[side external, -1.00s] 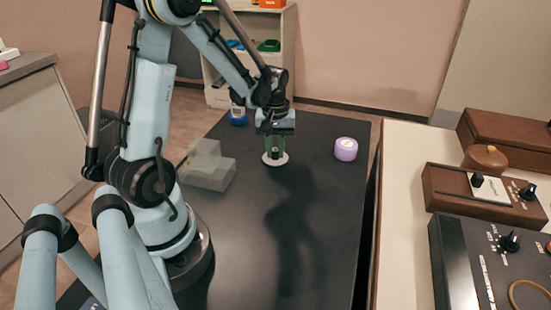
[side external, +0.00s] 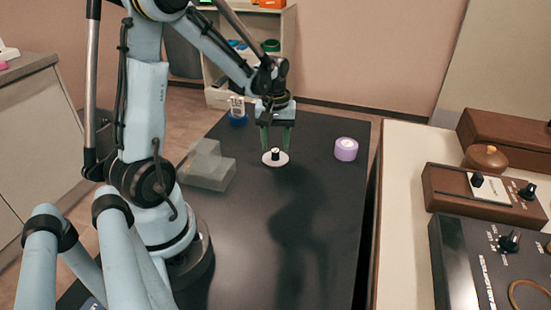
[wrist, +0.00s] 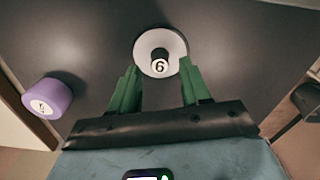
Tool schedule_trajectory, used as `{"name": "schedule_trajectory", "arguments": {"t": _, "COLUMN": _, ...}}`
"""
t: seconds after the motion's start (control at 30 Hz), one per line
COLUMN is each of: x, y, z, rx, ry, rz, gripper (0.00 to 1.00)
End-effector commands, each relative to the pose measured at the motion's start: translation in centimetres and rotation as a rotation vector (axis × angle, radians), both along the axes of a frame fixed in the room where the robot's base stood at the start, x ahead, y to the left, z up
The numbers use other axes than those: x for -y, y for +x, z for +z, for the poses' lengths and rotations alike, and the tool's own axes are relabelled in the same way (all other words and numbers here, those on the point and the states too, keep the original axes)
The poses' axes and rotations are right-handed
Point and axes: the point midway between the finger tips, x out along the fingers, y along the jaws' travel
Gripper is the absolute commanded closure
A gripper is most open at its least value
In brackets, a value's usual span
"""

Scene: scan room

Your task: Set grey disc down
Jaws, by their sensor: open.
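The grey disc (side external: 275,159) lies flat on the dark table (side external: 262,220), with a short black knob marked 6 standing at its middle. In the wrist view, the disc (wrist: 161,52) sits just beyond the green fingertips. My gripper (side external: 276,134) is above the disc with its two green fingers spread apart and nothing between them. In the wrist view, the fingers of my gripper (wrist: 160,72) stand to either side of the knob, apart from it.
A purple round piece (side external: 346,149) stands on the table right of the disc; a grey stepped block (side external: 207,167) lies to the left. A blue-based item (side external: 237,117) is behind left. The table's front is clear. A counter with control boxes (side external: 485,195) is at right.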

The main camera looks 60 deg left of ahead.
Motion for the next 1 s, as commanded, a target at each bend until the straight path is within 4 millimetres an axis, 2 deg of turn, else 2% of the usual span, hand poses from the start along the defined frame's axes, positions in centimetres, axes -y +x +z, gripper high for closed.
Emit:
{"name": "schedule_trajectory", "arguments": {"t": 0.4, "x": 0.0, "y": -0.1, "z": 6.7, "rx": 0.0, "ry": 0.0, "rz": 0.0, "gripper": 0.53}}
{"name": "schedule_trajectory", "arguments": {"t": 0.6, "x": 0.0, "y": 0.0, "z": 8.8, "rx": 0.0, "ry": 0.0, "rz": 0.0, "gripper": 0.53}}
{"name": "schedule_trajectory", "arguments": {"t": 0.77, "x": 0.3, "y": 0.0, "z": 9.6, "rx": 0.005, "ry": 0.003, "rz": -0.01, "gripper": 0.53}}
{"name": "schedule_trajectory", "arguments": {"t": 0.87, "x": 1.5, "y": 0.0, "z": 10.0, "rx": 0.032, "ry": 0.018, "rz": -0.067, "gripper": 0.53}}
{"name": "schedule_trajectory", "arguments": {"t": 1.0, "x": 5.0, "y": 0.0, "z": 10.8, "rx": 0.123, "ry": 0.07, "rz": -0.245, "gripper": 0.53}}
